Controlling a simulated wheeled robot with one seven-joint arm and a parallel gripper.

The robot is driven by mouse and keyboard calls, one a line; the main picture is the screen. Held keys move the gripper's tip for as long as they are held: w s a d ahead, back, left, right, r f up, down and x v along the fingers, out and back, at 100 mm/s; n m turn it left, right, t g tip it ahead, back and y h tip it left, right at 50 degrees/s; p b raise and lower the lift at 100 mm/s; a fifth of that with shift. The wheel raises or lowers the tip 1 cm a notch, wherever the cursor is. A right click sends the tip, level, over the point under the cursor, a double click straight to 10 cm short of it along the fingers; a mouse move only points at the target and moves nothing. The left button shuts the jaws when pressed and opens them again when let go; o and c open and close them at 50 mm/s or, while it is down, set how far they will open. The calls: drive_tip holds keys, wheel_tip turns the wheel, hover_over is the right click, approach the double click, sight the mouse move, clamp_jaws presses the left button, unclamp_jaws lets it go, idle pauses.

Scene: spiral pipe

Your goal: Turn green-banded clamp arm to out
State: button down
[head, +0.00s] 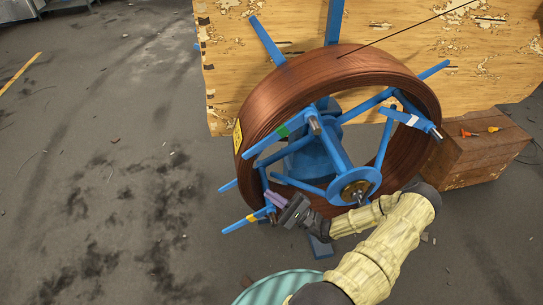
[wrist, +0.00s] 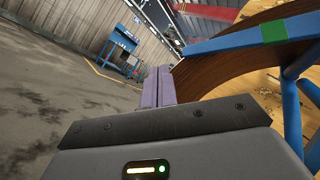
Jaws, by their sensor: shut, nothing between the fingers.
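The green-banded clamp arm (head: 281,131) is a blue bar at the upper left of the front of a large copper-coloured coil (head: 330,75). It lies slanted across the coil's front edge. In the wrist view the green-banded arm (wrist: 265,34) crosses the upper right. My gripper (head: 272,197) is low at the coil's left front, below the green band and close to a yellow-banded blue arm (head: 248,218). Its purple fingers (wrist: 159,87) are together with nothing visible between them. They appear apart from the green-banded arm.
A white-banded arm (head: 411,120) is at the coil's right, and a blue hub (head: 355,186) is at its centre. A wooden board (head: 235,80) stands behind, a brown box (head: 470,150) at right. A teal round object (head: 280,287) is at the bottom. Floor at left is open.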

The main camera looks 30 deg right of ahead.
sight(278, 136)
drive_tip(key=d+f+m+t+h, duration=0.1)
drive_tip(key=d+m+t+h, duration=0.5)
drive_tip(key=h, duration=0.3)
drive_tip(key=shift+d+m+t+h, duration=0.4)
drive_tip(key=shift+d+m, duration=0.2)
drive_tip(key=shift+d, duration=0.2)
drive_tip(key=shift+w, duration=0.1)
drive_tip(key=s+a+r+p+x, duration=0.1)
drive_tip(key=x, duration=1.1)
drive_tip(key=shift+a+r+p, duration=0.35)
drive_tip(key=shift+a+r, duration=0.1)
drive_tip(key=shift+s, duration=0.1)
drive_tip(key=shift+r+p, duration=0.2)
drive_tip(key=shift+p, duration=0.15)
